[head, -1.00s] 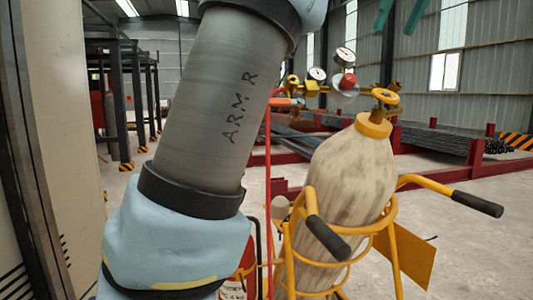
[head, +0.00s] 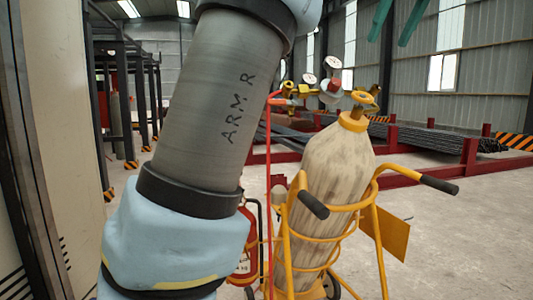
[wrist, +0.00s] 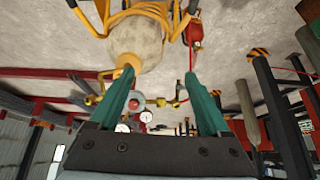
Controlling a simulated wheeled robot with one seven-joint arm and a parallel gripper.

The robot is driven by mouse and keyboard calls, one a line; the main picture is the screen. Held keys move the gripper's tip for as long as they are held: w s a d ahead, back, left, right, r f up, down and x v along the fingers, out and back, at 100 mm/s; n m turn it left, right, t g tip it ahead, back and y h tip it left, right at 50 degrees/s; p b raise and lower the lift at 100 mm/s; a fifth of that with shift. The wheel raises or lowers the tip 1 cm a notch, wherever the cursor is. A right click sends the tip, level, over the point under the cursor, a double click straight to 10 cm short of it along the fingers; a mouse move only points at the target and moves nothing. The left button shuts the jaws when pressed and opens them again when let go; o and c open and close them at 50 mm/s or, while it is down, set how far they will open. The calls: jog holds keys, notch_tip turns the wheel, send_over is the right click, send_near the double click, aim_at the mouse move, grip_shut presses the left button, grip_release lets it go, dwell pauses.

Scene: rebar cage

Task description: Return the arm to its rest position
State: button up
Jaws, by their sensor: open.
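My gripper (head: 389,38) shows at the top right of the head view as two green fingers pointing down. In the wrist view the gripper (wrist: 159,72) has its fingers spread wide with nothing held between them. My arm, marked ARM R, crosses the left middle of the head view, bent; the link between it and the gripper is out of frame. Beyond the fingers in the wrist view, which is upside down, a pale gas cylinder (wrist: 137,42) and its gauge (wrist: 146,117) appear. I cannot tell the exact gap to them.
The gas cylinder (head: 337,170) stands in a yellow trolley (head: 380,250) whose black-gripped handle juts right. A red fire extinguisher (head: 245,245) is partly behind my arm. A pale cabinet (head: 40,120) is close on the left. Bare floor lies at right.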

jog(key=w+a+f+m+g+p, duration=0.1)
jog(key=w+a+f, duration=0.2)
jog(key=a+f, duration=0.35)
jog(key=w+a+f+m+g+p, duration=0.1)
jog(key=w+a+f+m, duration=0.2)
jog(key=f, duration=0.7)
jog(key=w+a+f+g+p, duration=0.1)
jog(key=w+a+f, duration=0.2)
jog(key=a+f, duration=0.4)
jog(key=s+a+f+h+p, duration=0.1)
jog(key=s+a+f, duration=0.5)
jog(key=f, duration=0.3)
jog(key=s+a+f+g+h+p, duration=0.1)
jog(key=s+a+f, duration=0.6)
jog(key=a+f, duration=0.1)
jog(key=shift+s+a+f+g, duration=0.2)
jog(key=shift+a+f+g, duration=0.15)
jog(key=shift+f, duration=0.4)
